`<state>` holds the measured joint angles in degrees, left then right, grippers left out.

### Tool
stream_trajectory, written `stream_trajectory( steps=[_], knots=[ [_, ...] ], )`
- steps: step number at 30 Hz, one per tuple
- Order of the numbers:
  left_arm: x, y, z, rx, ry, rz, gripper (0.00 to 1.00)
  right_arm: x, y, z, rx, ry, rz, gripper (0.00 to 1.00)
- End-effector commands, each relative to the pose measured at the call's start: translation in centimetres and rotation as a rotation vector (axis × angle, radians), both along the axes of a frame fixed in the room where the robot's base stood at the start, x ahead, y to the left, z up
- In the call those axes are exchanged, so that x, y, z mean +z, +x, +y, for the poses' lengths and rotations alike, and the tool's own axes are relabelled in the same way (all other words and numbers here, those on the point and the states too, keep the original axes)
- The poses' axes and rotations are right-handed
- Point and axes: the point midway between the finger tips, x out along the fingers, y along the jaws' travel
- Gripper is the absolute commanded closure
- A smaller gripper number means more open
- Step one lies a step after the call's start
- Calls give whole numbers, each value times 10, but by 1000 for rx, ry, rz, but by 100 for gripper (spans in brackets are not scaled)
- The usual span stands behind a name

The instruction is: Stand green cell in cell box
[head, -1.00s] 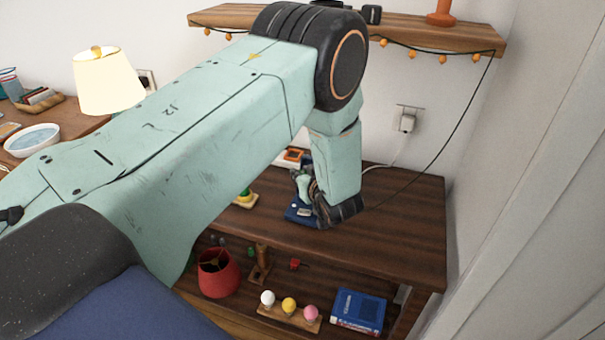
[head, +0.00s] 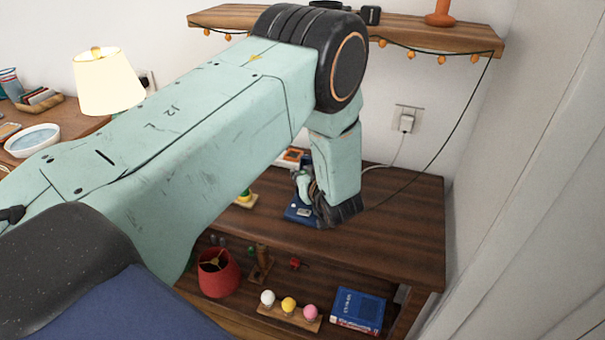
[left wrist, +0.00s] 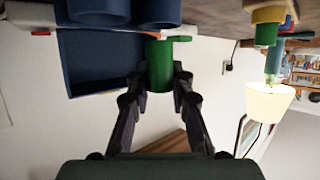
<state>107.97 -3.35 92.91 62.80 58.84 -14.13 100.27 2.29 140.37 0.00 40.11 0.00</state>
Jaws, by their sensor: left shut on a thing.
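My left gripper (left wrist: 160,85) is shut on the green cell (left wrist: 160,65), a green cylinder with a small tab at one end, in the left wrist view. That view looks upside down, with the wooden top along its upper edge. A dark blue box (left wrist: 80,65) and blue round parts (left wrist: 97,8) lie close beside and beyond the cell. I cannot tell whether the cell touches them. In the head view my left gripper (head: 325,213) is low over the wooden top, by the blue box (head: 297,215). The green cell is hidden there. My right gripper is not in view.
A yellow and green piece (head: 245,199) stands left of the blue box. A white and orange item (head: 291,157) is behind it. A cable (head: 440,160) hangs at the right. The right part of the wooden top (head: 405,215) is clear. Bulbs and a book (head: 358,311) lie on the lower shelf.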

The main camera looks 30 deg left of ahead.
Motion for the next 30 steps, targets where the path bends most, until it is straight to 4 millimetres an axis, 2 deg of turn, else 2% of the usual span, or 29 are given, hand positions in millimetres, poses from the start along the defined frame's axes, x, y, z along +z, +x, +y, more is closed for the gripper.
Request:
stream_trajectory(
  steps=[20,30],
  knots=[
    [0,0,0,0,0,0,100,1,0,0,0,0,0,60],
    [-7,0,0,0,0,0,100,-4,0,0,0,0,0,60]
  ],
)
